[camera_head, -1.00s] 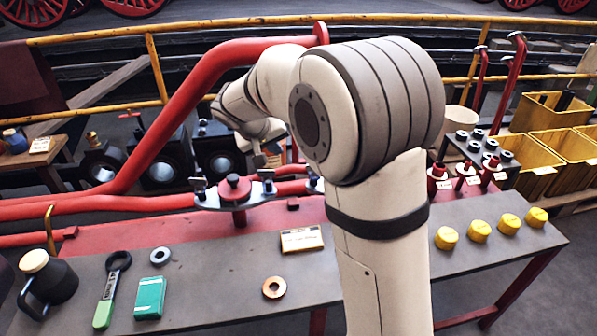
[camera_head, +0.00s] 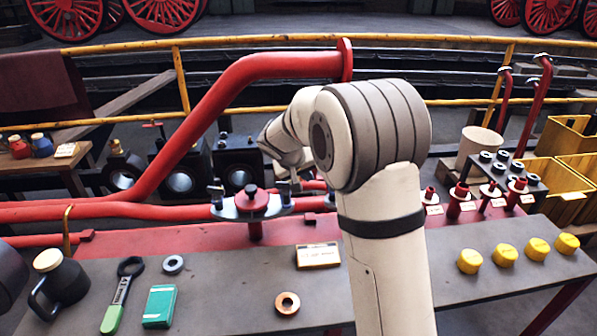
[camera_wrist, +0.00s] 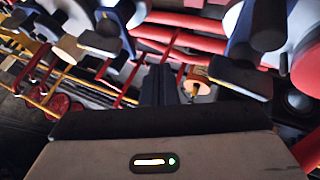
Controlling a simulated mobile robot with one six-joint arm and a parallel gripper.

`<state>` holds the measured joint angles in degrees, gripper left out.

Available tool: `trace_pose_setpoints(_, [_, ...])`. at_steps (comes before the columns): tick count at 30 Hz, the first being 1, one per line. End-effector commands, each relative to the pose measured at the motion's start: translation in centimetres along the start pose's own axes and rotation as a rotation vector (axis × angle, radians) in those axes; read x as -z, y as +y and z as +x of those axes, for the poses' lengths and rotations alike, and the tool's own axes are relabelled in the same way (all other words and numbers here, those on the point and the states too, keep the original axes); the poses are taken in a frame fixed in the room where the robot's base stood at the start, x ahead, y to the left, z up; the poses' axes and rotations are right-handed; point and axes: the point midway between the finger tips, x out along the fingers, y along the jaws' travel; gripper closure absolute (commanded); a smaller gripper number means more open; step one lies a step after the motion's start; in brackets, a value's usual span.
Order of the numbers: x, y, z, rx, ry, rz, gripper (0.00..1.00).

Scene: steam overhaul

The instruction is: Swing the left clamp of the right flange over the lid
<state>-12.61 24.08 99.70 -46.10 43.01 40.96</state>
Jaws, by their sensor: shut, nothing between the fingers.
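In the head view, a flange with a red lid (camera_head: 253,200) sits on the red pipe left of my arm, with an upright dark clamp (camera_head: 217,197) at its left and another clamp (camera_head: 284,195) at its right. The right flange is mostly hidden behind my arm there. My gripper (camera_wrist: 172,85) is shut and empty; its dark fingers point away in the wrist view. That tilted view shows a blurred metal clamp (camera_wrist: 245,75) beside a red lid (camera_wrist: 307,68) on the right. More clamp parts (camera_wrist: 100,40) show at upper left. The fingers look apart from both.
On the bench stand a dark oil can (camera_head: 60,285), a green-handled wrench (camera_head: 121,297), a green box (camera_head: 160,306), a copper ring (camera_head: 288,303), a label plate (camera_head: 318,255) and several yellow caps (camera_head: 505,254). Red fittings (camera_head: 459,198) stand at right. A yellow rail (camera_head: 250,40) runs behind.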

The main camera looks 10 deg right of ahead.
Motion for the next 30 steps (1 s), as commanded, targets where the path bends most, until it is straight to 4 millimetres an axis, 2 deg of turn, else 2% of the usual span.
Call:
trace_pose_setpoints(3, [0.0, 1.8, 1.1, -0.002, 0.000, 0.005, 1.00])
trace_pose_setpoints(8, [0.0, 3.2, 1.8, -0.001, 0.001, 0.002, 1.00])
trace_pose_setpoints(19, [0.0, 3.6, 1.9, 0.000, 0.001, 0.001, 1.00])
trace_pose_setpoints(20, [0.2, 2.5, 1.5, 0.001, 0.002, -0.003, 1.00])
trace_pose_setpoints(30, [-0.2, 5.5, 3.0, -0.038, -0.037, 0.072, 1.00])
